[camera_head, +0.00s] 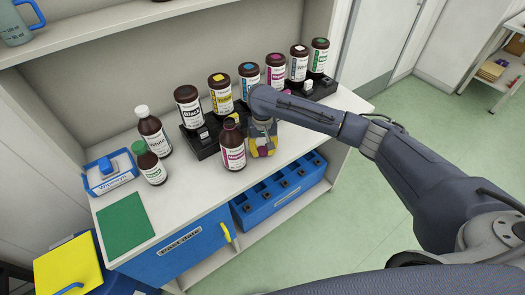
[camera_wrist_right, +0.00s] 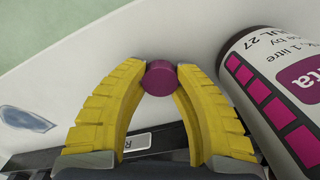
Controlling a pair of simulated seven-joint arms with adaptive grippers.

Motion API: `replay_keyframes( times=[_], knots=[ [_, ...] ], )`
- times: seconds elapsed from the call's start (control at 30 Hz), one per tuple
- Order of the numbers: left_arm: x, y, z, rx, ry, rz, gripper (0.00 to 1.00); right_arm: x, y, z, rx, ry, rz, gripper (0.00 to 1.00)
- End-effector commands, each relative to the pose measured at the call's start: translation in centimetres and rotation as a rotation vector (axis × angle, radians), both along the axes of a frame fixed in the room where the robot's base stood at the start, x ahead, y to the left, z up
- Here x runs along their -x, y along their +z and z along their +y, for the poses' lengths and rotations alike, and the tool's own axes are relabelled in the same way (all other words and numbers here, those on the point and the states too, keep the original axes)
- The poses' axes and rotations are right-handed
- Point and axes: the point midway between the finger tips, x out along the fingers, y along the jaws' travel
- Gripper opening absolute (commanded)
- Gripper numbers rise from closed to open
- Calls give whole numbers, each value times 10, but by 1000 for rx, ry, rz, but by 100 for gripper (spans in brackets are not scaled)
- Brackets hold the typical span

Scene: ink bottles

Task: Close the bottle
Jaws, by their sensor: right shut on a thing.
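A brown bottle with a white and magenta label (camera_head: 233,151) stands upright on the white bench, in front of the black rack. No magenta cap shows on its neck. In the wrist view its label and side (camera_wrist_right: 275,90) fill the right edge; its top is out of that view. My right gripper (camera_head: 262,150) is just right of this bottle, apart from it, with yellow fingers pointing down. In the wrist view the fingertips (camera_wrist_right: 160,77) are shut on a small round magenta cap (camera_wrist_right: 160,78). My left gripper is not in view.
Several brown bottles with coloured caps stand in black racks (camera_head: 203,140) behind. A white-capped bottle (camera_head: 153,136) and a green-capped bottle (camera_head: 149,163) stand left, near a wipes box (camera_head: 108,176) and green mat (camera_head: 125,224). The bench front (camera_head: 195,196) is clear.

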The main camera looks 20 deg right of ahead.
Motion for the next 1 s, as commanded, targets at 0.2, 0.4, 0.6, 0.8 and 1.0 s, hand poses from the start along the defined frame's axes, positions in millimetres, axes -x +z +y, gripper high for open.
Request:
replay_keyframes(
  times=[0.2,0.4,0.6,0.8,1.0],
  knots=[
    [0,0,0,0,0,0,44,-1,29,0,1,2,-5,18],
    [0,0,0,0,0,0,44,-2,70,0,2,3,-6,18],
    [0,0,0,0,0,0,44,-1,110,-1,2,2,-5,18],
    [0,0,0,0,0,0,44,-1,146,0,2,2,-4,18],
    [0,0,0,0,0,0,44,0,172,0,0,1,-2,18]
  ],
)
